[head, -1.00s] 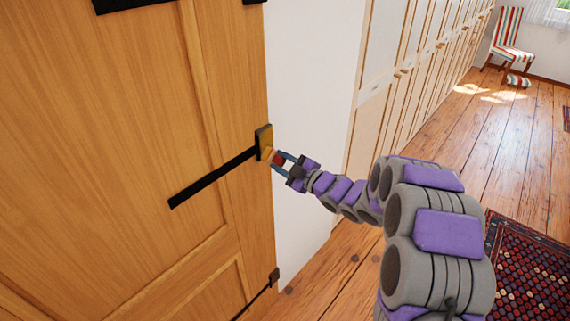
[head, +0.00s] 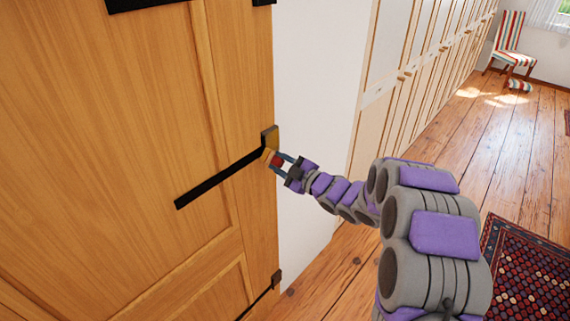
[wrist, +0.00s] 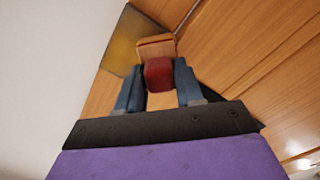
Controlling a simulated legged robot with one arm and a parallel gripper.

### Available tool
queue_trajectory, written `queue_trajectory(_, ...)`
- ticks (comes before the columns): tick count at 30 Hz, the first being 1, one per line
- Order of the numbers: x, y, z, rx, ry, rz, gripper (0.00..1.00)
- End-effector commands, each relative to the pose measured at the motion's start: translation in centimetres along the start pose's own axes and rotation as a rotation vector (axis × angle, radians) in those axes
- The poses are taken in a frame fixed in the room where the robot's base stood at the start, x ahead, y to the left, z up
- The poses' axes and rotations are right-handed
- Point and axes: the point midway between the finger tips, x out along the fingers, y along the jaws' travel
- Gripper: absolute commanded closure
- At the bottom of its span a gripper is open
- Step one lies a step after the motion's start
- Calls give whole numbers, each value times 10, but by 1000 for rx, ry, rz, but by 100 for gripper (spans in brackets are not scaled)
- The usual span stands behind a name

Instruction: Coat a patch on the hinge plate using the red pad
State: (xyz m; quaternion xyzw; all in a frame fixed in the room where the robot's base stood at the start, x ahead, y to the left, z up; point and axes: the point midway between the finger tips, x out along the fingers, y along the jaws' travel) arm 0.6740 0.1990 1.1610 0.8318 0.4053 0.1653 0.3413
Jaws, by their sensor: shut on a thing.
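The hinge plate (head: 271,136) is a small dark-edged plate with a yellowish face at the right edge of the wooden door. A black strap runs from it down to the left. In the wrist view the plate (wrist: 124,42) shows a mottled yellow coating on its face. My gripper (head: 282,162) is shut on the red pad (head: 277,160), just below and right of the plate. In the wrist view the blue fingers of my gripper (wrist: 159,80) hold the pad's red block (wrist: 159,72); its tan, red-edged end overlaps the plate. I cannot tell whether they touch.
The wooden door (head: 120,130) fills the left. A second, lower hinge (head: 275,280) sits near the door's bottom right. A white wall strip (head: 312,110) and pale wardrobes (head: 405,75) lie right of it. A patterned rug (head: 520,275), striped chair (head: 512,45) and open floor lie further right.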

Motion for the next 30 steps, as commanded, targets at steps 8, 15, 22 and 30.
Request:
queue_trajectory(8, -1, 4, 2, 3, 2, 4, 88)
queue_trajectory(15, -2, 14, 11, 2, -1, 3, 88)
queue_trajectory(22, -1, 25, 22, 1, -2, 2, 88)
queue_trajectory(30, -1, 31, 29, 2, 0, 2, 88)
